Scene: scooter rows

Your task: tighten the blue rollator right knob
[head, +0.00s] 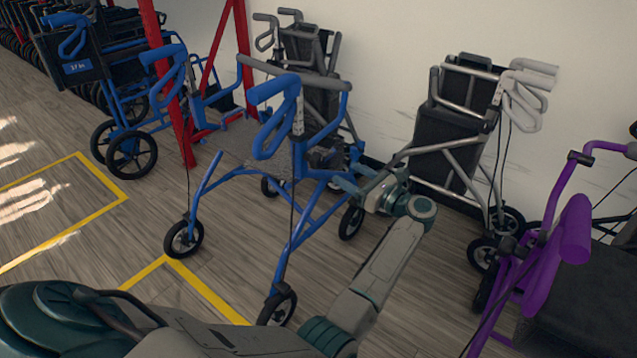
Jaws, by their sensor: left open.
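The blue rollator (304,212) stands upright in the middle of the head view, with blue handles, a grey seat and black wheels. My left arm reaches up from the bottom and bends back toward the rollator's right side. My left gripper (343,178) is open at the rollator's right frame, close to its tubes; I cannot tell whether it touches them. The right knob cannot be made out; the gripper and frame tubes crowd that spot. My right gripper is not in view.
A grey rollator (446,150) stands against the wall to the right, a purple one (552,245) at the right edge. A blue wheelchair-like walker (120,110) and red posts (172,95) are at the left. Yellow-lined floor at the left front is clear.

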